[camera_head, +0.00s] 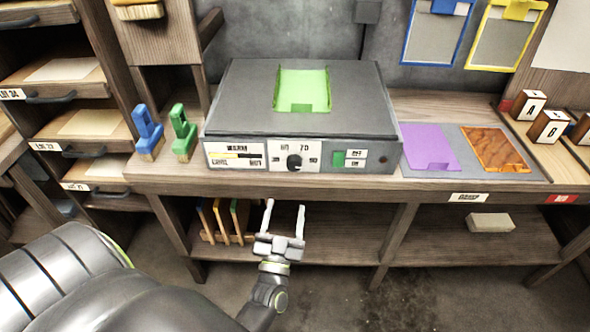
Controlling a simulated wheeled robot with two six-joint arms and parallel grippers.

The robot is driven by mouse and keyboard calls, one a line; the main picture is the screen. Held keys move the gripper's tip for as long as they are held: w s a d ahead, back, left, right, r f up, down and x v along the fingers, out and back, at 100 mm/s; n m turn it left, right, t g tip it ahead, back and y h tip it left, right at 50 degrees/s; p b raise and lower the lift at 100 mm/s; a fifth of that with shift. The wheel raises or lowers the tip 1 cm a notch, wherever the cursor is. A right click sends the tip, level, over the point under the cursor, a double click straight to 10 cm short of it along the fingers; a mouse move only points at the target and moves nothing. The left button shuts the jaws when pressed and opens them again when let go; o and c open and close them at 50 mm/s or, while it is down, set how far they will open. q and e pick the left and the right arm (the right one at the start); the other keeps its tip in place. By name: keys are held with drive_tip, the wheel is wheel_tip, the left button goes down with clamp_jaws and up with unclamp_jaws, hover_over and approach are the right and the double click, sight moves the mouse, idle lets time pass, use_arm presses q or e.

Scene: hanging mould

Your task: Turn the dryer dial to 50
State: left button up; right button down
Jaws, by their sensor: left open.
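The dryer (350,90) is a grey box on the wooden bench, with a flat top and a front panel. Its black dial (294,162) sits on a white plate in the middle of the panel. Numbers ring the dial; one at the upper right looks like 70, the others are too small to read surely. I cannot tell exactly where the dial points. My left gripper (284,218) is open and empty, its two pale fingers pointing up, below the bench edge and apart from the dial. My right gripper is not in view.
A green sheet (303,88) lies on the dryer. A green switch (338,160) is right of the dial. Blue (147,133) and green (183,133) handled tools stand left. Purple (428,147) and orange (494,148) pieces lie right. The lower shelf (345,225) is below.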

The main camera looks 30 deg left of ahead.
sight(293, 168)
use_arm(q)
drive_tip(key=p+x, duration=0.2)
drive_tip(key=x, duration=0.8)
drive_tip(key=shift+w+a+r, duration=0.1)
drive_tip(key=shift+w, duration=0.15)
drive_tip(key=c, duration=1)
